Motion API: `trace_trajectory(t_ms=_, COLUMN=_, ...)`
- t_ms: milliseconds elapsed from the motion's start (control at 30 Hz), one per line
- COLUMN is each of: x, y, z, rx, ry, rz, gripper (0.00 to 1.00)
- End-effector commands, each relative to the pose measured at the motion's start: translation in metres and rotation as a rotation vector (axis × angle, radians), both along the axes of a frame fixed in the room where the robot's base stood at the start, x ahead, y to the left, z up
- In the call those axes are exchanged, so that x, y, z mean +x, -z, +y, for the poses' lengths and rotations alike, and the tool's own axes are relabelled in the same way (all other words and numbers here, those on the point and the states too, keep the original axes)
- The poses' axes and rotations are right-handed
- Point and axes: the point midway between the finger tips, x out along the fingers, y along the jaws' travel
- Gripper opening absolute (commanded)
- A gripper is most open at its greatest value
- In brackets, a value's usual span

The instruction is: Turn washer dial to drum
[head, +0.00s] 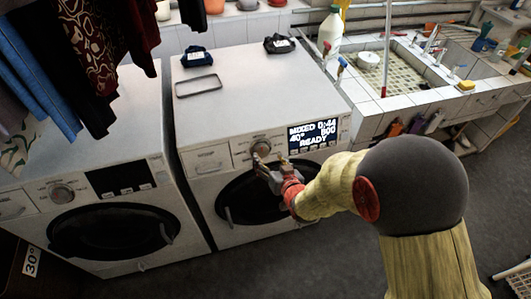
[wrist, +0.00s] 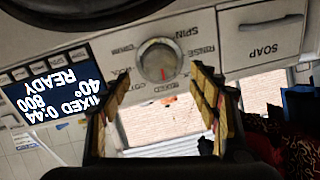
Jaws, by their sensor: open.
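The right washer (head: 225,100) has a round dial on its front panel, partly behind my gripper in the head view. The dial (wrist: 158,62) shows clearly in the wrist view, with a short red mark on its lower edge. The washer's display (head: 313,135) reads MIXED 0:44, 40°, 800, READY. My gripper (head: 270,162) is open and empty in front of the panel. In the wrist view its fingers (wrist: 162,85) stand either side of the dial, apart from it.
A left washer (head: 80,205) stands beside it. Clothes (head: 95,60) hang at the upper left. A metal frame (head: 198,86) and two dark items lie on the right washer's top. A tiled sink (head: 385,85) is at the right. A soap drawer (wrist: 262,33) adjoins the dial.

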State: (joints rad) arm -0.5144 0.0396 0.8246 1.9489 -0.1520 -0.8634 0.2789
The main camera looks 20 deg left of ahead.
Motion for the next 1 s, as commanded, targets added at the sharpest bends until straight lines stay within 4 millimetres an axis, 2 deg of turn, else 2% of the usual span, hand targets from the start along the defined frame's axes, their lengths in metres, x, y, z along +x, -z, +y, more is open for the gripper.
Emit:
trace_trajectory(t_ms=200, x=0.026, y=0.016, z=0.019, rx=-0.001, ry=0.001, rz=0.001, gripper=0.61)
trace_trajectory(t_ms=400, x=0.041, y=0.022, z=0.030, rx=-0.001, ry=0.001, rz=0.001, gripper=0.61)
trace_trajectory(t_ms=767, x=0.045, y=0.023, z=0.033, rx=-0.001, ry=0.000, rz=0.002, gripper=0.61)
trace_trajectory(t_ms=1000, x=0.045, y=0.023, z=0.033, rx=-0.001, ry=0.000, rz=0.002, gripper=0.47)
